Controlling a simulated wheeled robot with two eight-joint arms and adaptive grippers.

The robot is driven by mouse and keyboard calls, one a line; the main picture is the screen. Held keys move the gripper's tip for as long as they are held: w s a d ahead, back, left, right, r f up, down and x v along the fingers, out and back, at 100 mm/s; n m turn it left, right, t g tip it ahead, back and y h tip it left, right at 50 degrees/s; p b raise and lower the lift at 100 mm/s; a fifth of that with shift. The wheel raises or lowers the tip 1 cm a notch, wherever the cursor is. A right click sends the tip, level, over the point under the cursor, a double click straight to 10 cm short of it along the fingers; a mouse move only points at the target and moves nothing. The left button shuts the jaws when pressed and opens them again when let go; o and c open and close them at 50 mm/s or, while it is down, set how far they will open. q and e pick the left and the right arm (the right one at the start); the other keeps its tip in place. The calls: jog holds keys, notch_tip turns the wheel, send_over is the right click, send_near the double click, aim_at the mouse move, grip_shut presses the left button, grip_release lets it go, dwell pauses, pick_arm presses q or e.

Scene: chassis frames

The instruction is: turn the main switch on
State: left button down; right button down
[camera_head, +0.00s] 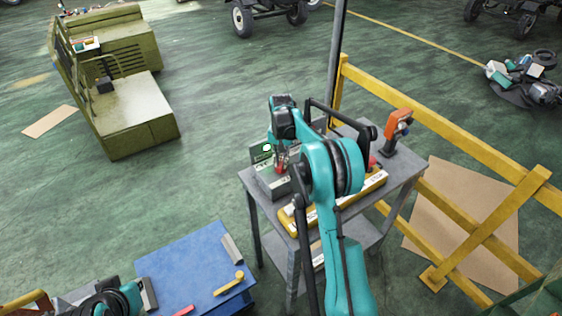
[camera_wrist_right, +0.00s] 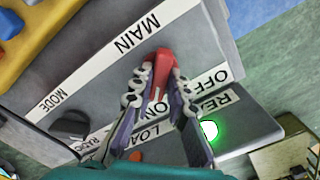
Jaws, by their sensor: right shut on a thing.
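The main switch is a red lever (camera_wrist_right: 164,62) on a grey control box, beside the labels MAIN, ON and OFF in the right wrist view. My right gripper (camera_wrist_right: 160,82) is shut on the red lever, with one finger on each side of it. The fingers hide part of the lever and of the ON label, and I cannot tell the lever's exact position. A green lamp (camera_wrist_right: 209,130) glows next to the READY label. In the head view the control box (camera_head: 270,183) stands on a grey table, partly behind my right arm. My left gripper does not show.
The grey table (camera_head: 405,168) also carries a yellow box with blue buttons (camera_wrist_right: 13,24) and an orange device (camera_head: 397,125). A black knob (camera_wrist_right: 70,125) sits near the MODE label. A yellow railing (camera_head: 450,118) runs behind and to the right. A blue table (camera_head: 185,262) stands lower left.

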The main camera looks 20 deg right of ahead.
aim_at(281, 163)
jog(key=c, duration=1.5)
grip_release()
notch_tip(281, 163, up, 12)
jog(key=shift+r, duration=0.1)
